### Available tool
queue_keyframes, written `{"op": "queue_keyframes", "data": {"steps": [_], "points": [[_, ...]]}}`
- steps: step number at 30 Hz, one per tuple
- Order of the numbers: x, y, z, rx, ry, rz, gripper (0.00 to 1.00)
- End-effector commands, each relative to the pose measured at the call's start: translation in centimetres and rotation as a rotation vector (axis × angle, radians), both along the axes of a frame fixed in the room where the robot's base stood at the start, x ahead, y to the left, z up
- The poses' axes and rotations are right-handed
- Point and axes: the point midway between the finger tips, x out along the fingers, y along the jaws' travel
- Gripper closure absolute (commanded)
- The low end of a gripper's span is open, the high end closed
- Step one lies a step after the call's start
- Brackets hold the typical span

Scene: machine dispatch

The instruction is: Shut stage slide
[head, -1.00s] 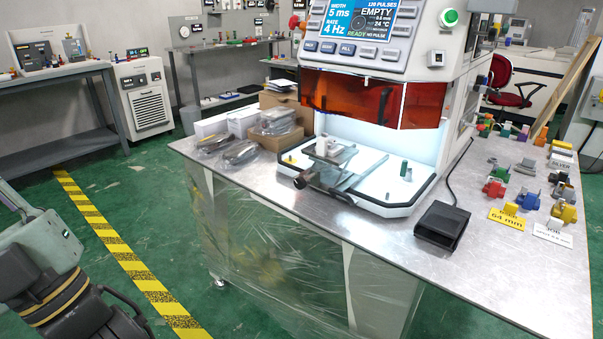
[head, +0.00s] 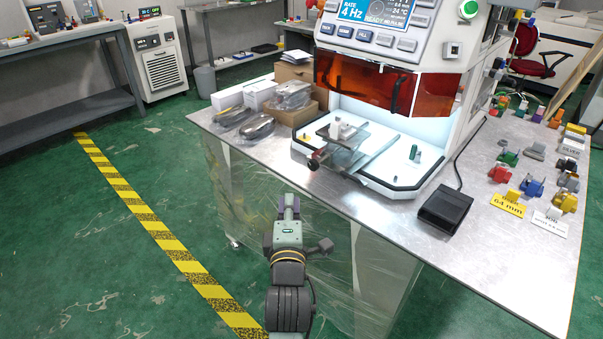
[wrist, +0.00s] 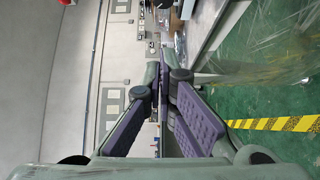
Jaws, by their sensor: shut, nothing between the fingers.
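The stage slide (head: 346,141) is a clear plate with a metal block on it, at the left front of the machine's white tray. It sticks out over the tray's front edge, with a dark round knob (head: 314,164) at its front left. The orange machine door (head: 366,82) above is raised, leaving the lit bay open. My gripper (head: 287,198) is in front of the table and below the slide, apart from it, pointing toward the table. Its purple-padded fingers show in the wrist view (wrist: 166,75), closed together at the tips and empty.
The steel table (head: 400,235) carries a black pedal-like box (head: 445,207) with a cable. Bagged items (head: 257,127) and cardboard boxes stand left of the machine. Several coloured clamps (head: 530,187) and label plates lie at the right. Green floor left of the table is clear.

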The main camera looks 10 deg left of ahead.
Motion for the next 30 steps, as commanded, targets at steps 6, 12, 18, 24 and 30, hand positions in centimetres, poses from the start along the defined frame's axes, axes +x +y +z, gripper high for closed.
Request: {"op": "queue_keyframes", "data": {"steps": [6, 12, 18, 24, 30], "points": [[1.7, 0.1, -0.7, -0.012, -0.005, 0.003, 1.00], [2.6, 0.3, -0.8, -0.014, -0.002, 0.011, 1.00], [3.3, 0.4, -0.8, -0.013, -0.002, 0.010, 1.00], [3.8, 0.5, -0.5, -0.007, -0.006, 0.000, 1.00], [8.1, 1.0, 0.3, -0.007, 0.003, -0.002, 1.00]]}}
